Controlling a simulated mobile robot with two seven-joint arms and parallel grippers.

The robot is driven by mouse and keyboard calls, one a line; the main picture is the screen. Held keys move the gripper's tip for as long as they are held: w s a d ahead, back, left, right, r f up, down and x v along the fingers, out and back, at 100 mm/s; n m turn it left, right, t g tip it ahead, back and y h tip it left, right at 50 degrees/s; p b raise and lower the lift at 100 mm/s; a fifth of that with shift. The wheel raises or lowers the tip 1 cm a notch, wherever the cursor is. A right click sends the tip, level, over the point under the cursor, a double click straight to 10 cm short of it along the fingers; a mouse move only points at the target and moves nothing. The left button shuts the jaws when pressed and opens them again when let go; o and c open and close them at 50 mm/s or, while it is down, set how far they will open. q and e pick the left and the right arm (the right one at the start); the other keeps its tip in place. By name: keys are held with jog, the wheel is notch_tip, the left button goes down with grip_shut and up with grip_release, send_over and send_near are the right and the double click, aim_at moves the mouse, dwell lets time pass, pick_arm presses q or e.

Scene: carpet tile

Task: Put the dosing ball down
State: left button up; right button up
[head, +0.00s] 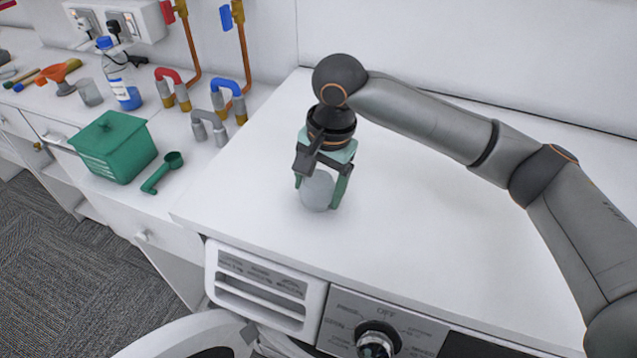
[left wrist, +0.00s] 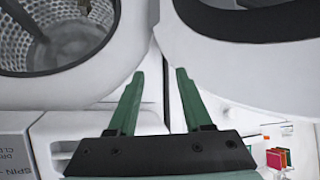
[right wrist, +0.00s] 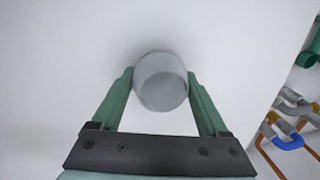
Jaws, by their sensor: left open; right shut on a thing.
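The dosing ball (head: 317,190) is a pale grey, translucent round cup at the white top of the washing machine (head: 420,215). My right gripper (head: 321,188) points down and is shut on it, one green finger on each side. The right wrist view also shows the dosing ball (right wrist: 161,82) between the fingertips, over plain white surface. I cannot tell whether its base touches the top. My left gripper (left wrist: 158,75) is open and empty, in front of the machine's round doors in the left wrist view; it is not in the head view.
The open detergent drawer (head: 265,285) juts out below the top's front edge. The white top around the ball is clear.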

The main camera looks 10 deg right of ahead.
jog(key=shift+f, duration=0.1)
jog(key=o, duration=1.2)
notch_tip(320, 180, up, 12)
jog(key=s+d, duration=0.1)
jog(key=shift+d, duration=0.1)
